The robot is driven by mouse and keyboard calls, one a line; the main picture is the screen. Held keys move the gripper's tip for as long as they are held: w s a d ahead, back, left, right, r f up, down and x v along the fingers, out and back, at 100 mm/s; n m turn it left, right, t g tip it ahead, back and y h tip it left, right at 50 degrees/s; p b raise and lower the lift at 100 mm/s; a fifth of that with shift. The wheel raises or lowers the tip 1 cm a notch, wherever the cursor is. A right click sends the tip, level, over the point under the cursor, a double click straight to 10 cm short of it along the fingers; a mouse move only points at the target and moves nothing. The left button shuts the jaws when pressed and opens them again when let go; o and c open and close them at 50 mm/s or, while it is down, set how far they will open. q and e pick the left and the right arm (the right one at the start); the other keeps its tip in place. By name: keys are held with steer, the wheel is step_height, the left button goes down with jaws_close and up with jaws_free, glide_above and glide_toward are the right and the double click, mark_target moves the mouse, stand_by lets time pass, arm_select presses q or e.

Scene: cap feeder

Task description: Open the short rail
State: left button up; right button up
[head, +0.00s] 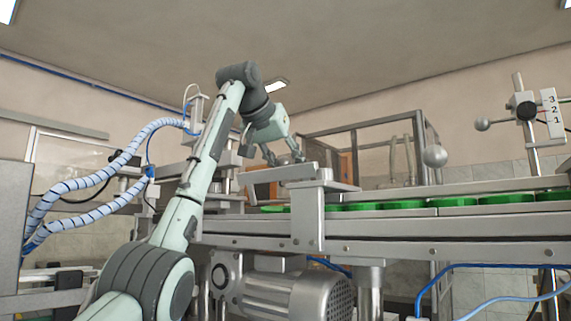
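The short rail (282,173) is a plain grey metal bar at the middle of the head view. It lies along the conveyor at its left end, just left of a metal bracket (308,215). My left gripper (284,158) points down at the top edge of this bar, with its fingers spread. I cannot tell whether the fingertips touch the bar or are behind it. Nothing shows between the fingers. My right gripper is not in view.
Green caps (405,204) lie in a row on the conveyor (470,228). A longer rail (480,187) runs behind them. A ball-ended lever (434,156) and a numbered post (553,113) stand at right. A motor (290,297) sits below. Hoses (85,185) hang at left.

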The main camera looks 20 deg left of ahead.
arm_select(q)
steer(key=shift+o, duration=1.1)
steer(key=shift+d, duration=0.1)
steer(key=shift+o, duration=0.2)
steer(key=shift+r, duration=0.15)
steer(key=shift+a, duration=0.2)
steer(key=shift+s+r, duration=0.3)
steer(key=shift+s, duration=0.1)
steer(key=v, duration=1.1)
steer(key=shift+s, duration=0.15)
steer(key=shift+f, duration=0.15)
